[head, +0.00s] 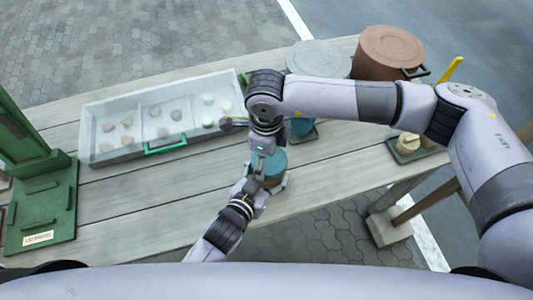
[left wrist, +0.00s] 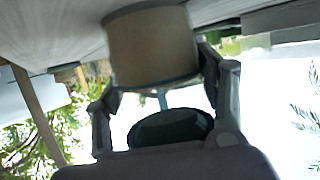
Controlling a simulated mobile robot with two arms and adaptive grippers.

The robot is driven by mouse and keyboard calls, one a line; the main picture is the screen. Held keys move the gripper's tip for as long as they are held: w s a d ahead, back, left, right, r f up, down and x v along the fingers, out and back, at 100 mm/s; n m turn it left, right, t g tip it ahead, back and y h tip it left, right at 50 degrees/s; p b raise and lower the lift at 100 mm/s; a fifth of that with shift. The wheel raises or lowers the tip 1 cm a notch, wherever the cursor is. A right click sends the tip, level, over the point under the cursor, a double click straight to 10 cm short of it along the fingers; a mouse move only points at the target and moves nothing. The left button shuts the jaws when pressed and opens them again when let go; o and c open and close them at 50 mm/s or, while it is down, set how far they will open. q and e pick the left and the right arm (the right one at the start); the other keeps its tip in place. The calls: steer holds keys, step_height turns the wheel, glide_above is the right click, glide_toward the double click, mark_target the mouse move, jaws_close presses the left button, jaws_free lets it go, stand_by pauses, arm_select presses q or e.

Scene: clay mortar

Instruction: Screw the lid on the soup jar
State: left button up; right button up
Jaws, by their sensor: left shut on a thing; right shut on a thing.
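The soup jar (left wrist: 153,48) is a tan cylinder on the table, large in the left wrist view. My left gripper (head: 265,184) is shut on it from the table's front side, a finger on either side. A blue lid (head: 273,164) shows over the jar in the head view. My right gripper (head: 264,157) points down from above and is shut on the lid. Its fingertips are partly hidden. The lid sits at the jar's top, but whether it is threaded on cannot be told.
A grey compartment tray (head: 97,108) with several small pieces stands left of centre. A green stand (head: 48,208) is at the far left. A brown pot (head: 389,52) and a grey round container (head: 318,58) stand at the back right.

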steer(key=shift+f, duration=0.8)
steer(key=shift+f, duration=0.35)
steer(key=shift+f, duration=0.2)
steer(key=shift+c, duration=0.6)
steer(key=shift+c, duration=0.9)
steer(key=shift+f, duration=0.25)
steer(key=shift+s+d+f, duration=0.1)
steer(key=shift+r+h, duration=0.5)
steer(key=shift+h, duration=0.1)
steer(key=shift+a, duration=0.2)
